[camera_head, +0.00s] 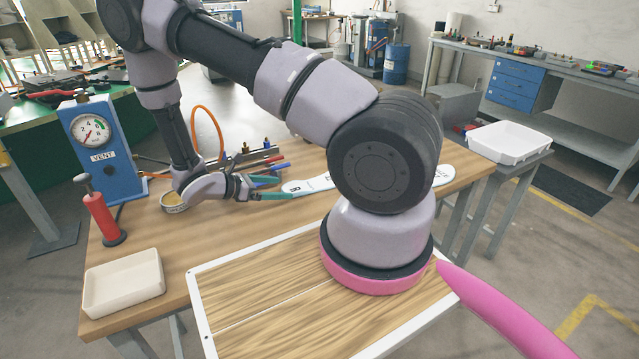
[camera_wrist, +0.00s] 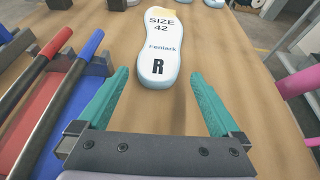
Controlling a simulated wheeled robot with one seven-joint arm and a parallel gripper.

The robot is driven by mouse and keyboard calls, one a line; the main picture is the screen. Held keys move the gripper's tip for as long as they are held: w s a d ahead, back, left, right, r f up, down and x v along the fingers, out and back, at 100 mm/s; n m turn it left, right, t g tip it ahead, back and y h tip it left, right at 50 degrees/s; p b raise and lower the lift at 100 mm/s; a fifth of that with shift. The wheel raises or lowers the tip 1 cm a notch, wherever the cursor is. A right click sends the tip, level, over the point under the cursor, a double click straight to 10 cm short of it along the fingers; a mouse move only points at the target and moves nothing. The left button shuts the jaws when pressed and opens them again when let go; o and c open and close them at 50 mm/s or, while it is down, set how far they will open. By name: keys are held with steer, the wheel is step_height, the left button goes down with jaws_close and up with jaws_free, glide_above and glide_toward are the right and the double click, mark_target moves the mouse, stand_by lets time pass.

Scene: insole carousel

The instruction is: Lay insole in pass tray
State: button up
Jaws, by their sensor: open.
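A white insole with pale blue edges, marked SIZE 42 and R (camera_wrist: 160,45), lies flat on the wooden table; in the head view its near end (camera_head: 305,186) shows while my arm hides part of it. My gripper (camera_head: 280,188) is low over the table at that end. In the wrist view its teal fingers (camera_wrist: 158,78) are open, one on each side of the end marked R, with nothing held. A white tray (camera_head: 125,284) sits empty at the table's front left. Another white tray (camera_head: 508,142) stands on a side stand at the right. No label shows which is the pass tray.
Red and blue handled tools (camera_wrist: 50,85) lie in a rack close left of my gripper. A blue gauge box (camera_head: 103,150), a red hand pump (camera_head: 103,218) and a round tin (camera_head: 174,203) stand on the left. Bare table lies between the pump and the white-framed board.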

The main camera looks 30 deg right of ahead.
mark_target(303, 187)
steer(key=x, duration=0.5)
steer(key=shift+r, duration=0.3)
steer(key=c, duration=1.3)
